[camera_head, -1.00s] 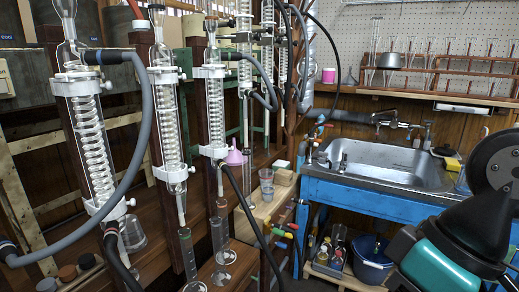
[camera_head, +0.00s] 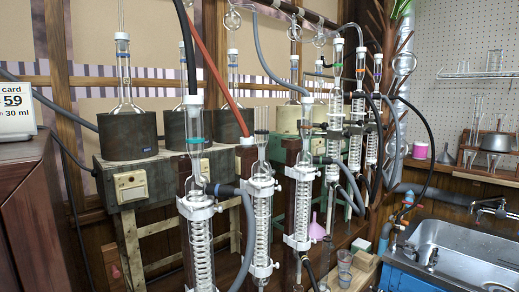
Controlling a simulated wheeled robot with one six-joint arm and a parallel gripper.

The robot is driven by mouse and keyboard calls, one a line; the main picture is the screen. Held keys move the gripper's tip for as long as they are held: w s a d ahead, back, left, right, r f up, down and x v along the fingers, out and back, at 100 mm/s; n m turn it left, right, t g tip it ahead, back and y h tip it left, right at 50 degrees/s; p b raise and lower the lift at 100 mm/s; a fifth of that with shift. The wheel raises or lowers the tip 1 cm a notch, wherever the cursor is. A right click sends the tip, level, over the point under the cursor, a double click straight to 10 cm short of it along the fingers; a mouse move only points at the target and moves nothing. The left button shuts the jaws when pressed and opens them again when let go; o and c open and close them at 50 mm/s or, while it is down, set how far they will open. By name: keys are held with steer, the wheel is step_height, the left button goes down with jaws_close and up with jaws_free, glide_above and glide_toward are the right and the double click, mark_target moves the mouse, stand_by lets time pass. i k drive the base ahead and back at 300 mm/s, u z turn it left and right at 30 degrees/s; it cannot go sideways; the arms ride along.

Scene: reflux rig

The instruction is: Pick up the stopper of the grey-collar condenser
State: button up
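Several upright glass coil condensers stand in a row, held by white clamps. The front left one (camera_head: 200,240) has a teal collar and a white top piece (camera_head: 193,100). The condenser beside it (camera_head: 262,185) has a dark collar, black or grey, and no white top piece that I can see. My gripper is not in view.
Round flasks (camera_head: 123,115) sit on dark heaters (camera_head: 127,136) behind the row. Hoses loop among the condensers. A wooden cabinet (camera_head: 30,215) with a price card (camera_head: 14,108) stands at left. A sink (camera_head: 465,262) is at lower right.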

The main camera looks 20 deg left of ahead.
mark_target(245, 142)
steer(key=u, duration=1)
steer(key=i, duration=0.15)
steer(key=u, duration=0.05)
